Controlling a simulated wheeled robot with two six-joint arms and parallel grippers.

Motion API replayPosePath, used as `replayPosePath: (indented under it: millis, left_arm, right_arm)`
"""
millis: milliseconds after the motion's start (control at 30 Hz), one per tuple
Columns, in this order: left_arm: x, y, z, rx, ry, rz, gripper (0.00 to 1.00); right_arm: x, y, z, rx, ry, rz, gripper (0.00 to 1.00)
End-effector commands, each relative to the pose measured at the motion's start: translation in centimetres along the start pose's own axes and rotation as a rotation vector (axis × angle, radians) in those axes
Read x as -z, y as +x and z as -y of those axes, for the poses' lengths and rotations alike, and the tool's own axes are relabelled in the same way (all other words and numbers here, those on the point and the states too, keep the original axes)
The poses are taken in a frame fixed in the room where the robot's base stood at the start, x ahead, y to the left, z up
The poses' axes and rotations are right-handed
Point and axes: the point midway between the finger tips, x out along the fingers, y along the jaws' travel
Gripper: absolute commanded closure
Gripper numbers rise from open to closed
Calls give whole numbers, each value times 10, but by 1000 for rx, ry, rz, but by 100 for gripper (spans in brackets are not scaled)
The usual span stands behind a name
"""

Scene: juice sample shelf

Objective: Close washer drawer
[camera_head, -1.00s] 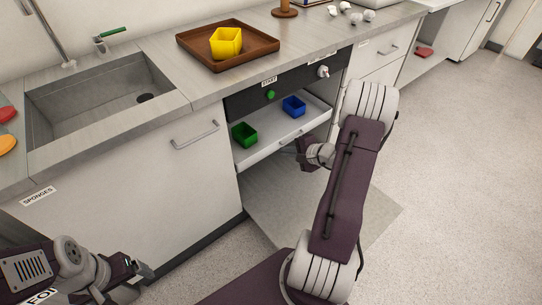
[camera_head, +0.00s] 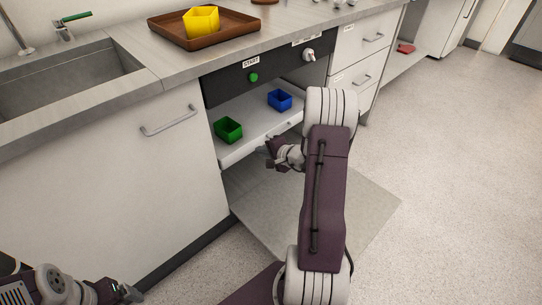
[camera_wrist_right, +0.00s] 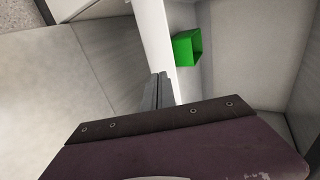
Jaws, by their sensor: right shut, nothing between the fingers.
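The washer drawer (camera_head: 246,140) is a white tray pulled out below a black panel. It holds a green cup (camera_head: 228,130) and a blue cup (camera_head: 279,100). In the right wrist view the drawer's white front wall (camera_wrist_right: 153,35) and the green cup (camera_wrist_right: 186,47) show. My right gripper (camera_head: 269,151) is at the outer side of the drawer front. Its fingers (camera_wrist_right: 161,88) are together and empty, close to the front wall; whether they touch it I cannot tell. My left gripper (camera_head: 122,293) is low at the left, away from the drawer, its fingers unclear.
The black panel (camera_head: 225,88) has a green start button (camera_head: 253,77) and a white knob (camera_head: 308,55). Above, a brown tray (camera_head: 175,34) with a yellow cup (camera_head: 202,19) stands on the counter. A closed cabinet door (camera_head: 110,170) is left of the drawer. The floor (camera_head: 450,150) at right is clear.

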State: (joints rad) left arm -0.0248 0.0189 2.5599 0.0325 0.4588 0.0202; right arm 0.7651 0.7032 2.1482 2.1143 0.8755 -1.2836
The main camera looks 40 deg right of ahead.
Motion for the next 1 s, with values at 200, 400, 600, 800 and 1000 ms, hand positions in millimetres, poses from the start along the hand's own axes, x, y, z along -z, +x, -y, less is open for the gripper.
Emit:
replayPosePath:
  millis: [200, 400, 600, 800, 1000]
  left_arm:
    - [-1, 6, 0, 0, 0, 0, 11]
    - [-1, 7, 0, 0, 0, 0, 11]
    - [-1, 7, 0, 0, 0, 0, 11]
    - [-2, 18, 0, 0, 0, 0, 11]
    - [-2, 24, 0, 0, 0, 0, 11]
  right_arm:
    - [0, 27, 15, 1, -2, 1, 100]
    - [0, 33, 20, 0, 0, 0, 100]
    - [0, 33, 20, 0, 0, 0, 100]
    - [0, 54, 28, 1, -5, 2, 100]
    - [1, 72, 42, 1, -2, -1, 100]
